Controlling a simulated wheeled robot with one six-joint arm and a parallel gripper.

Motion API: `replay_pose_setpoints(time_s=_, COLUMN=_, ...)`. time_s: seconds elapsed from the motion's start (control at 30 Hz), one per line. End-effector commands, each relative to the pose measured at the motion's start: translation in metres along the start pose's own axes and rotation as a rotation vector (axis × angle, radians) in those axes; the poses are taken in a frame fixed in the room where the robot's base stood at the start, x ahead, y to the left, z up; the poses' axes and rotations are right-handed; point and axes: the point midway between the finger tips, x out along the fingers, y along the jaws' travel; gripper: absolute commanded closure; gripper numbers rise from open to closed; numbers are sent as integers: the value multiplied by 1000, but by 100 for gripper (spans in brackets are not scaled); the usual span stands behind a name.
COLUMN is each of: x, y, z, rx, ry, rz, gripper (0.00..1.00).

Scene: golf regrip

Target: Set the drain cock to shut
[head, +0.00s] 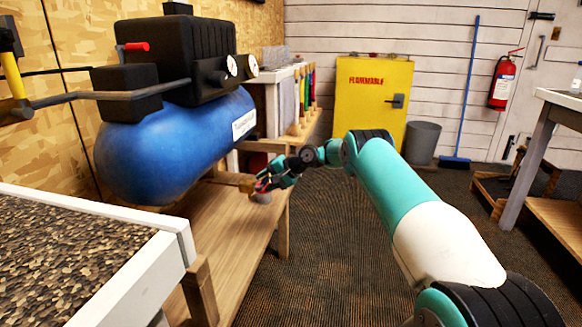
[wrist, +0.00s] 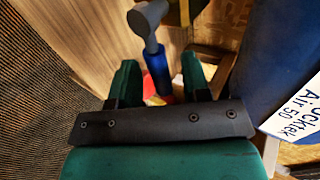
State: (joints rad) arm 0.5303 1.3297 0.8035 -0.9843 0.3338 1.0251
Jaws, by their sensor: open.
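The blue air tank (head: 170,140) of the compressor lies along the bench on the left.
The wooden bench (head: 225,215) runs under the tank. The tank's side with its white label (wrist: 295,108) is close to the right finger in the wrist view. A yellow flammables cabinet (head: 372,105) stands at the back. Carpeted floor lies open right of the bench.

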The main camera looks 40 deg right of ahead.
Motion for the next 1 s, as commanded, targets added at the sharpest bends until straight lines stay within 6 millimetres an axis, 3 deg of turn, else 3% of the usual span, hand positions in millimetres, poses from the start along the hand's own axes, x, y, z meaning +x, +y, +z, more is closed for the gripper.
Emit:
replay_pose_setpoints(time_s=0.3, x=-85, y=-3, z=-1, rx=4, ry=4, rz=-1, gripper=57)
replay_pose_setpoints(time_s=0.5, x=-128, y=-1, z=-1, rx=3, ry=3, rz=-1, gripper=57)
replay_pose_setpoints(time_s=0.7, x=-150, y=0, z=-1, rx=2, ry=2, rz=-1, gripper=57)
replay_pose_setpoints(time_s=1.0, x=-153, y=1, z=0, rx=2, ry=1, rz=0, gripper=57)
